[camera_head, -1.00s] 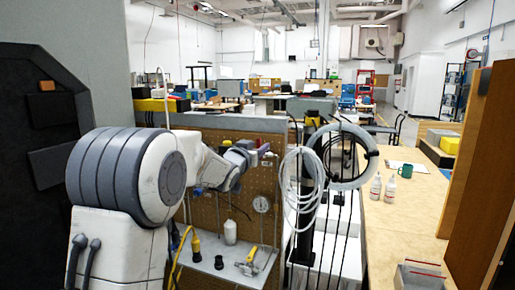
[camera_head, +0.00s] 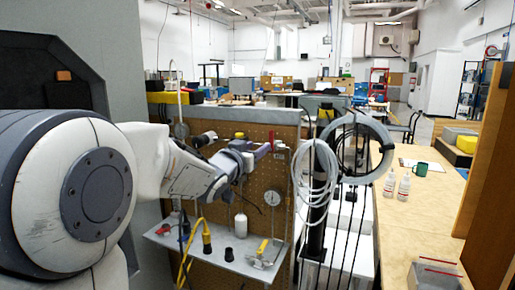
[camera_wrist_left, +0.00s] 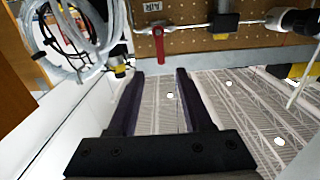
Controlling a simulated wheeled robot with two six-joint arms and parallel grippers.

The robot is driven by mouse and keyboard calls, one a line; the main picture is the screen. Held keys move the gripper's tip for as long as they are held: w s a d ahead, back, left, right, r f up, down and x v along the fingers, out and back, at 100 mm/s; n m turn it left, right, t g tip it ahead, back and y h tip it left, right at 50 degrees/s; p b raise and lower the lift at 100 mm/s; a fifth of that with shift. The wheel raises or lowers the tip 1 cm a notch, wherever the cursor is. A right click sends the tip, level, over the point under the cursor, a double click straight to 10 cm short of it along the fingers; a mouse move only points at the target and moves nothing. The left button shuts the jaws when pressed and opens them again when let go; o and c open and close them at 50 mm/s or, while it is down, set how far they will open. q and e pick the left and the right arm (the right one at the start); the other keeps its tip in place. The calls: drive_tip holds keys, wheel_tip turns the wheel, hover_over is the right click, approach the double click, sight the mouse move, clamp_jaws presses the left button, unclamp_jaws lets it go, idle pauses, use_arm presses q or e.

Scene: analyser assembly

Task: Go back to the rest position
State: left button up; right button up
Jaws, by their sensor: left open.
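My left gripper (camera_head: 264,151) is at the end of the white and grey arm that comes in from the left. It is small in the head view, in front of the upper part of the pegboard (camera_head: 262,196). In the left wrist view its two dark fingers (camera_wrist_left: 160,73) stand apart with nothing between them, so it is open and empty. Pale ceiling-like lattice with bright lights shows between and beside the fingers. My right gripper is in neither view.
A red valve handle (camera_wrist_left: 158,46) shows by the pegboard in the wrist view. Coiled hoses (camera_head: 314,172) hang right of the pegboard. A grey shelf (camera_head: 180,242) below carries tools. Bottles (camera_head: 403,187) and a green mug (camera_head: 421,168) stand on the wooden bench (camera_head: 415,225).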

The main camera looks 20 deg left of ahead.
use_arm(q)
drive_tip(key=s+d+f+m+g+h+p, duration=0.15)
drive_tip(key=s+d+f+g+p, duration=0.25)
drive_tip(key=s+d+f+g, duration=0.75)
drive_tip(key=s+d+f+m+g+p, duration=0.1)
drive_tip(key=s+d+f+g, duration=0.1)
drive_tip(key=s, duration=0.7)
drive_tip(key=s+d+f+m+g+y, duration=0.1)
drive_tip(key=s+d+f+m+g, duration=0.1)
drive_tip(key=s, duration=0.7)
drive_tip(key=s+d+f+m+g+p, duration=0.1)
drive_tip(key=s+f, duration=0.3)
drive_tip(key=s, duration=0.5)
drive_tip(key=shift+d+f+m+g+y+p, duration=0.2)
drive_tip(key=shift+d+m+g+y+p, duration=0.2)
drive_tip(key=shift+d+g, duration=0.35)
